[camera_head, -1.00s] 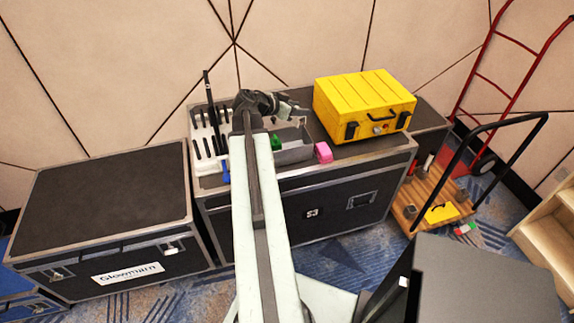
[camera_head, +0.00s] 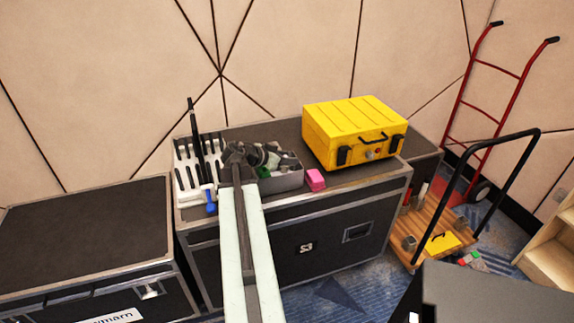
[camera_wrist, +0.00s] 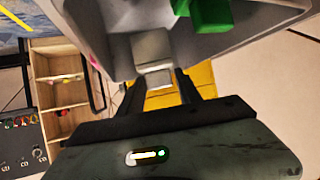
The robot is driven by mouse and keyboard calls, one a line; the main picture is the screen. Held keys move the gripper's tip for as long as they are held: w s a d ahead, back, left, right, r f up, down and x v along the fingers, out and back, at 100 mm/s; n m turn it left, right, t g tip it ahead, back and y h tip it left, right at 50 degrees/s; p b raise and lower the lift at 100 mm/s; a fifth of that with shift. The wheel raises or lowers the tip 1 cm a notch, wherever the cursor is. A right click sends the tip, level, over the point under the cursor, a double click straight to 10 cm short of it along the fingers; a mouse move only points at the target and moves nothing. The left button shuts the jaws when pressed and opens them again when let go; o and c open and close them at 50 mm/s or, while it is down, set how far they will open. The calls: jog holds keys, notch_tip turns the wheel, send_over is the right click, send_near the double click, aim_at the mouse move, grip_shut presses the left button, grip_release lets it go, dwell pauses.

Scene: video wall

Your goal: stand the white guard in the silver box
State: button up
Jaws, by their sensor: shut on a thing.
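The silver box (camera_head: 287,182) is an open grey tray on top of the black flight case. Its inside fills the top of the wrist view (camera_wrist: 240,38). My gripper (camera_head: 284,163) is over or partly in the box; its exact height is hard to tell. In the wrist view its two dark fingers (camera_wrist: 153,88) are shut on a pale grey-white piece, which I take to be the white guard (camera_wrist: 152,48). The guard shows against the box's interior. I cannot tell whether it touches the floor. A green block (camera_wrist: 205,14) lies in the box near it.
A pink block (camera_head: 315,180) lies right of the box, and a yellow case (camera_head: 355,132) stands behind it. A white slotted rack (camera_head: 188,170) with a tall black rod and a blue-ended item (camera_head: 210,204) is at left. A cart (camera_head: 435,235) stands on the floor at right.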

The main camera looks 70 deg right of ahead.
jog(key=shift+f+b, duration=0.4)
jog(key=shift+f, duration=0.35)
jog(key=o, duration=1.1)
jog(key=shift+c, duration=0.2)
jog(key=shift+r, duration=0.1)
jog(key=shift+r, duration=0.1)
jog(key=shift+w+a+r+p, duration=0.1)
jog(key=shift+a+r+p, duration=0.1)
jog(key=shift+r+p, duration=0.4)
jog(key=shift+w+a+r+p, duration=0.1)
jog(key=shift+a+r+p, duration=0.1)
jog(key=shift+r+p, duration=0.35)
jog(key=p+v, duration=0.4)
jog(key=v, duration=0.6)
jog(key=shift+w+a+f+p, duration=0.2)
jog(key=shift+a+p, duration=0.15)
jog(key=shift+a, duration=0.1)
